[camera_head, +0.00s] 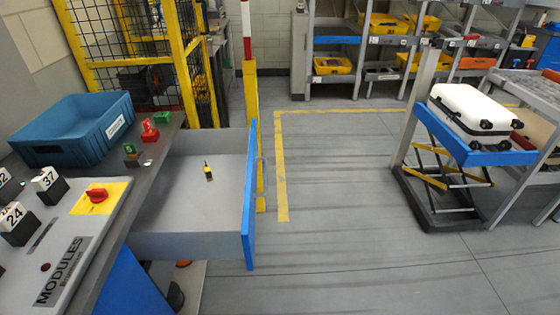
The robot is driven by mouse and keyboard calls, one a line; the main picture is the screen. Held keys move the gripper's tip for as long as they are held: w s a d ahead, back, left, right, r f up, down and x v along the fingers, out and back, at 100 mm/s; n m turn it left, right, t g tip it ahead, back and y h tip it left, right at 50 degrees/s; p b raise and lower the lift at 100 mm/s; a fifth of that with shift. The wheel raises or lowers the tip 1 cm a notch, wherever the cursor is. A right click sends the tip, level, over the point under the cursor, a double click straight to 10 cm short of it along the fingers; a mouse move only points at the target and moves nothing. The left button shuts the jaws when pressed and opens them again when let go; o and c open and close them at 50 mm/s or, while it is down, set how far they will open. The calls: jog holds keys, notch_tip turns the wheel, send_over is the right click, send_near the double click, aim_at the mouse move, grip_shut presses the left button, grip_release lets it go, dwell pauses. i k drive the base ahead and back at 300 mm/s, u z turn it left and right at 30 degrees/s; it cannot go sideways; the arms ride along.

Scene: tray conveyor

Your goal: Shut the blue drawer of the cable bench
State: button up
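The blue-fronted drawer (250,196) is open. It sticks out to the right from under the bench top (118,208), with its grey inside showing. A small yellow and black object (208,172) lies in the drawer, near its middle. The blue front panel is seen nearly edge-on, and its outer face with the handle is mostly turned away from view. My gripper is not in view.
A blue bin (75,128), numbered blocks (48,184) and a red knob (97,195) are on the bench. A yellow post (252,130) stands just behind the drawer front. The floor right of the drawer is clear up to a lift cart (470,150) carrying a white case.

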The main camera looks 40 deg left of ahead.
aim_at(183, 215)
jog(key=i, duration=1.2)
jog(key=u, duration=2.35)
